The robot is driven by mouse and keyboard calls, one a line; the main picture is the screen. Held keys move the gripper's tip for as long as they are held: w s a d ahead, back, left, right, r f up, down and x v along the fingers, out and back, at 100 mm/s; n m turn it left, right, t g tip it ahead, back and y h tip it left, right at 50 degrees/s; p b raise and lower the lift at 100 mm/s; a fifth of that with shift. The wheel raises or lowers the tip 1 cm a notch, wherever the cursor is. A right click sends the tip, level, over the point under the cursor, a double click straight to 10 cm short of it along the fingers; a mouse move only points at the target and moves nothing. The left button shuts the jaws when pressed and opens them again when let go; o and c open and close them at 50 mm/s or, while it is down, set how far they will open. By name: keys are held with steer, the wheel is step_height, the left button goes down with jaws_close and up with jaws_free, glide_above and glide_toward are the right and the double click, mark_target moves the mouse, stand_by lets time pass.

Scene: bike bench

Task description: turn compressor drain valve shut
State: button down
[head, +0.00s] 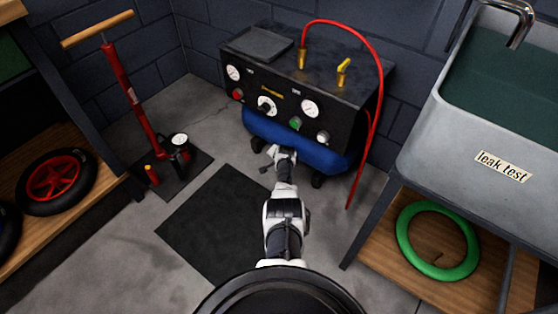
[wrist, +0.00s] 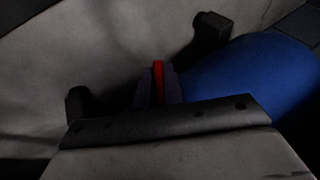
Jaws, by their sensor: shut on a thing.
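The compressor (head: 300,85) stands against the back wall, with a blue tank (head: 285,138) under its black panel box. My gripper (head: 270,157) is low at the front of the tank, left of its middle. In the wrist view, a narrow red piece (wrist: 158,78), which looks like the drain valve's handle, stands between my two dark fingers, and they are shut on it. The blue tank (wrist: 245,75) is to its right. The valve's body is hidden behind my gripper, and the valve is not visible in the head view.
Dark compressor feet (wrist: 212,35) are near the gripper. A red hose (head: 375,90) hangs at the compressor's right. A red floor pump (head: 130,95) stands to the left. A sink (head: 430,125) on a bench with a green tyre (head: 403,240) is to the right. A dark mat (head: 210,225) lies in front.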

steer(key=shift+f+m+t+y+b, duration=0.2)
steer(key=shift+m+t+y+b, duration=0.1)
steer(key=shift+t+y+b, duration=0.45)
steer(key=shift+r+y, duration=0.2)
steer(key=shift+y, duration=0.05)
steer(key=c, duration=1.5)
jaws_free()
steer(key=shift+p+v, duration=0.8)
steer(key=shift+p, duration=0.15)
steer(key=shift+p+v, duration=6.15)
steer(key=shift+p, duration=0.75)
